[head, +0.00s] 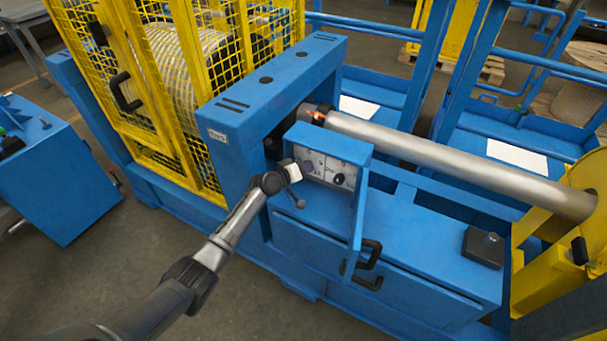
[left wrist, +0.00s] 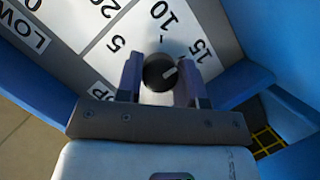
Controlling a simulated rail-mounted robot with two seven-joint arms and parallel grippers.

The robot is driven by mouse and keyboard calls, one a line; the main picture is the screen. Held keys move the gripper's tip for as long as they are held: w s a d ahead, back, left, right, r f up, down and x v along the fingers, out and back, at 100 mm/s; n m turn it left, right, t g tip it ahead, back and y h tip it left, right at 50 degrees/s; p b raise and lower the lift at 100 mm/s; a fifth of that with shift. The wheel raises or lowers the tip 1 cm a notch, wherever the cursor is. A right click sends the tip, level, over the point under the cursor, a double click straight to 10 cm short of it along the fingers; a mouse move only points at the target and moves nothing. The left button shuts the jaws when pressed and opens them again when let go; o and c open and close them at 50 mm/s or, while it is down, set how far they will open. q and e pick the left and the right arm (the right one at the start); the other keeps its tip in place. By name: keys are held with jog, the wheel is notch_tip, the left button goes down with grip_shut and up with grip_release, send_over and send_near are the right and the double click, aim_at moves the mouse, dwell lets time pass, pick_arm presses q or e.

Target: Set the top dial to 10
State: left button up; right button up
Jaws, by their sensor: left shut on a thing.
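The control panel (head: 325,172) with white dial plates is set in the blue machine under a hood. My left gripper (head: 301,169) is at the panel's left part, and its fingers (left wrist: 160,80) are shut on a round dark dial knob (left wrist: 158,70). The knob's white pointer line slants up and right in the left wrist view, between the 10 and 15 marks and nearer 15. The printed 10 (left wrist: 165,13) is above the knob, 15 at its right, 5 at its left. Another dark knob (head: 339,179) sits free to the right. My right gripper is not in view.
A blue hood frames the panel close around my gripper. A ball-ended lever (head: 299,203) sticks out just below it. Black handles (head: 368,265) stand out lower right. A yellow mesh cage (head: 150,80) is at left, and a long metal roller (head: 450,165) runs right.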

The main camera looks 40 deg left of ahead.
pick_arm(q)
jog(key=n+b, duration=0.1)
jog(key=b, duration=0.1)
jog(key=n+t+h+b, duration=0.1)
jog(key=n+b, duration=0.1)
jog(key=shift+f, duration=0.3)
jog(key=n+t+h+b, duration=0.1)
jog(key=n+b, duration=0.2)
jog(key=shift+r, duration=0.1)
jog(key=shift+n+t+b, duration=0.3)
jog(key=shift+n, duration=0.4)
jog(key=o, duration=0.9)
jog(key=shift+r, duration=0.1)
